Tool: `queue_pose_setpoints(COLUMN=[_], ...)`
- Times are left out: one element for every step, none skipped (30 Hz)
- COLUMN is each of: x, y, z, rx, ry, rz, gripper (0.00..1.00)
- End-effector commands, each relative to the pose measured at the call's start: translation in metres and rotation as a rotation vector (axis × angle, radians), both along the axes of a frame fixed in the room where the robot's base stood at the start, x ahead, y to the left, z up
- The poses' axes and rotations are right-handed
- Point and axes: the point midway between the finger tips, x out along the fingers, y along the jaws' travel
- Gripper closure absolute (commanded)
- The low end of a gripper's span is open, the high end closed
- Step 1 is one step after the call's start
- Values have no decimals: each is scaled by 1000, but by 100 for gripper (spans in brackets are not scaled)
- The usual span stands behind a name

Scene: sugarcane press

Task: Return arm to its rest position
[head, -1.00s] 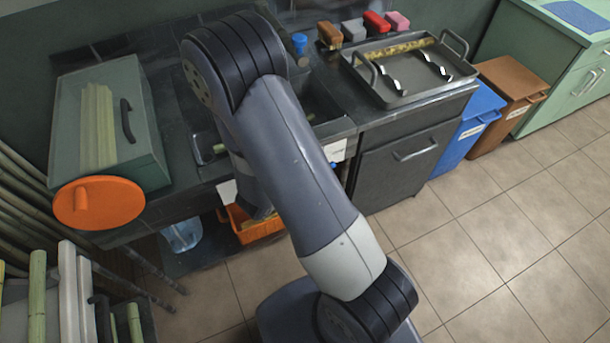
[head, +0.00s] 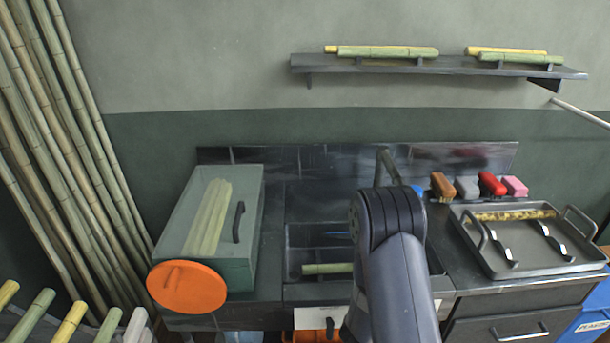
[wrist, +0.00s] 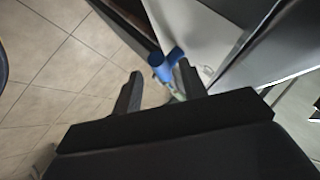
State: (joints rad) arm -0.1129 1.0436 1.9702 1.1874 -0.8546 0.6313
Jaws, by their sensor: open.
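My gripper (wrist: 159,70) shows only in the wrist view. Its two dark fingers stand apart, so it is open. A blue piece (wrist: 167,65) appears in line with the gap, near the right fingertip. I cannot tell how far beyond the fingers it is, and nothing is clearly gripped. Tiled floor (wrist: 55,60) fills the left of that view and pale panels the right. In the head view my arm rises at lower centre in front of the counter. The gripper is out of that picture, below or hidden by the arm.
The sink (head: 305,240) holds a green cane piece (head: 327,268). Left of it is a grey-green box (head: 250,230) with an orange disc (head: 187,288). Right are a metal tray (head: 520,268) and several brushes (head: 467,187). A wall shelf (head: 440,66) holds cane.

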Motion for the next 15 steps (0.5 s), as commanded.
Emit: queue_pose_setpoints(x=[2, 4, 5, 6, 6, 7, 7, 7, 7, 7, 7, 7, 7, 7, 7], y=[-4, -6, -8, -9, -10, -11, -11, -11, -10, -10, -10, -10, -10, -10, -10], z=[-4, -5, -7, -8, -9, -10, -9, -9, -9, -9, -9, -9, -9, -9, -9], rx=[0, 0, 0, 0, 1, 0, 5, 9, 11, 12, 12, 12, 12, 12, 12], ry=[1, 1, 0, 0, 0, 1, 0, 1, 0, 1, 1, 1, 1, 1, 1], rz=[-2, -2, -2, -2, -1, -1, -1, 1, 1, 1, 1, 1, 1, 1, 1], gripper=[60, 60, 60, 60, 60, 60, 60, 60, 60, 60, 60, 60, 60, 60, 60])
